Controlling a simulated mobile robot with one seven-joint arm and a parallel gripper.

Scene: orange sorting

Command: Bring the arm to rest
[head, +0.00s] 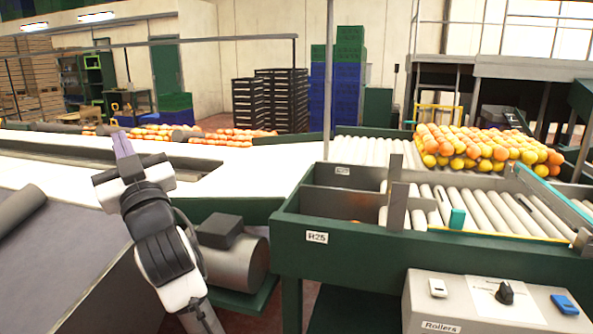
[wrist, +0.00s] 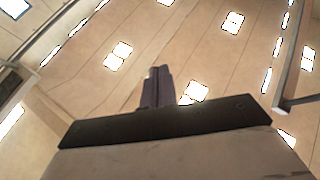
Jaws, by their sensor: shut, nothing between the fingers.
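My arm rises from the bottom of the head view, left of centre, and points up and away. My gripper (head: 122,145) is at its end, in front of the white sorting table. Its purple-grey fingers are together and empty. In the wrist view the fingers (wrist: 158,86) stand side by side, closed, pointing toward the ceiling with its bright light panels. Nothing is held between them.
Oranges (head: 485,150) are heaped on the roller conveyor (head: 500,213) at right. A green bin labelled R25 (head: 345,240) and a Rollers control box (head: 480,305) stand at front right. More oranges (head: 225,135) lie along the white table (head: 265,165). Crates (head: 345,85) are stacked behind.

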